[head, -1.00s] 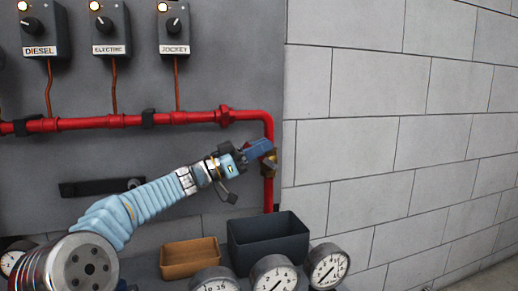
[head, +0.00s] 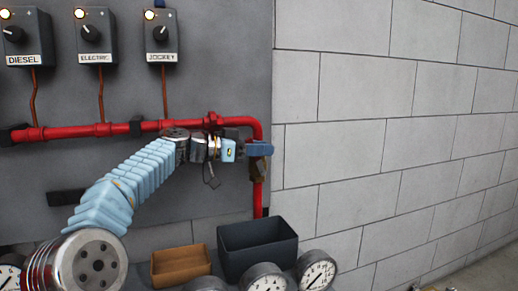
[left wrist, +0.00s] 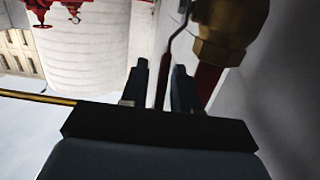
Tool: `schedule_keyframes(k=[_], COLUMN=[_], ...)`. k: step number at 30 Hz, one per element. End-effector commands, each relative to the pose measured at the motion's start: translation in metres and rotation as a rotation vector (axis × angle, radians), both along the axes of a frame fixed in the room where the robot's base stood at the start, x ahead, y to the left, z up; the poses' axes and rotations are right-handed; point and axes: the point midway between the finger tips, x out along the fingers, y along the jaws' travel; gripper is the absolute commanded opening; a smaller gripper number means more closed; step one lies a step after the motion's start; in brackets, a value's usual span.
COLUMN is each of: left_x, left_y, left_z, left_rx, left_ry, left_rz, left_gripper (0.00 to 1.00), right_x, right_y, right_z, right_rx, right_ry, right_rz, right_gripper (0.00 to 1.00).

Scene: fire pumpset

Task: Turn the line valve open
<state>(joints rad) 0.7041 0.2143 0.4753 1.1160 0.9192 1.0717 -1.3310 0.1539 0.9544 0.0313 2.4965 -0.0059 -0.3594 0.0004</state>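The line valve has a brass body (head: 258,171) on the vertical end of the red pipe, just below the bend in the head view. The brass body (left wrist: 220,32) also shows at the upper right of the left wrist view. A thin bent lever with a dark red grip (left wrist: 162,82) runs from beside it down between my fingers. My left gripper (head: 262,149) is in front of the pipe, just above the brass body. In the left wrist view its two fingers (left wrist: 160,88) stand apart on either side of the lever, with a gap visible. My right gripper is not in view.
The red pipe (head: 100,129) runs along the grey panel, close to my left arm. Below the valve are a dark open bin (head: 258,262) and a brown tray (head: 181,267). Several gauges (head: 317,273) stand in front. The block wall (head: 400,130) at right is clear.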

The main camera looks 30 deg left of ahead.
Motion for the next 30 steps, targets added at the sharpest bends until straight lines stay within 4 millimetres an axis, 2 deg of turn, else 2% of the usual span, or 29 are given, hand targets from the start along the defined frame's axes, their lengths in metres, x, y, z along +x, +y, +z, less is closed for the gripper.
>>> schedule_keyframes(k=[11,22,30], left_x=[-0.004,-0.049,-0.057], left_y=[0.004,0.043,0.049], left_z=[0.0,0.005,0.008], left_rx=[0.0,0.0,-0.001], left_ry=[-0.001,-0.001,-0.001], left_rz=[0.001,0.002,0.0], left_gripper=[0.35,0.35,0.35], right_x=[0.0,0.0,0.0], right_y=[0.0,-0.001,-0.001], right_z=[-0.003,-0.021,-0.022], right_rx=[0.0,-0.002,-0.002], right_ry=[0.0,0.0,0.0], right_rz=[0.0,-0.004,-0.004], right_gripper=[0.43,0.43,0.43])
